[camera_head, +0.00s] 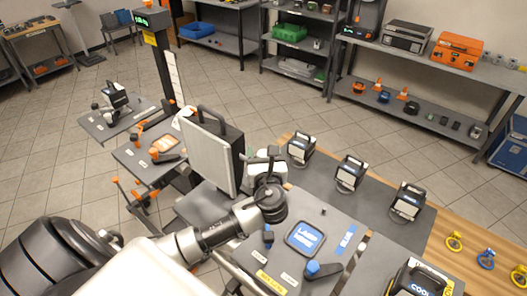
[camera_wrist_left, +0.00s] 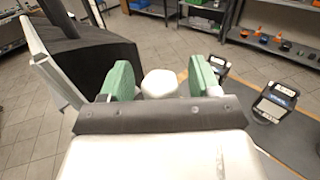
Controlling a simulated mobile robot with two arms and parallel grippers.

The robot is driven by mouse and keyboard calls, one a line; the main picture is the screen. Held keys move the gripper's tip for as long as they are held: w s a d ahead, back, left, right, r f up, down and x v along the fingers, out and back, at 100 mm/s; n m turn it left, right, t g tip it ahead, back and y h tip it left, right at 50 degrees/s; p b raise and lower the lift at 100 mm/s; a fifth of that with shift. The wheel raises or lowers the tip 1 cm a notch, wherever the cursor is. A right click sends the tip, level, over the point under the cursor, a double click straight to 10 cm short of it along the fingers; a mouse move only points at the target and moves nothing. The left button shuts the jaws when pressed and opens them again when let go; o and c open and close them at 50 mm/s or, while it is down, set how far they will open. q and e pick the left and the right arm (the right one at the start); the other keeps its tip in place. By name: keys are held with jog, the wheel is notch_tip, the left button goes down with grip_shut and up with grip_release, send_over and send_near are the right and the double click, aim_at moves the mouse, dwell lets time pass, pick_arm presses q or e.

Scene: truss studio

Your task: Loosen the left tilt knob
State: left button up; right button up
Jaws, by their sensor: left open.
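A large light panel (camera_head: 210,155) with a silver frame and black back stands upright on the workbench. Its dark back (camera_wrist_left: 90,60) fills the left of the left wrist view. My left gripper (camera_head: 268,156) is just to the right of the panel. In the left wrist view its two green fingers (camera_wrist_left: 160,80) are open. A white rounded block (camera_wrist_left: 160,84) shows between them; I cannot tell whether it is the left tilt knob or whether a finger touches it. No other tilt knob can be made out. My right gripper is not in view.
Several small black lamps, one of them a lamp (camera_head: 350,172), stand on the bench to the right. A dark tray (camera_head: 304,239) and blue-handled tools (camera_head: 322,269) lie at the front. Shelves (camera_head: 425,125) line the back wall. The tiled floor (camera_head: 235,92) behind the panel is clear.

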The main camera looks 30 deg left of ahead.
pick_arm(q)
jog(key=shift+c, duration=0.3)
jog(key=c, duration=0.8)
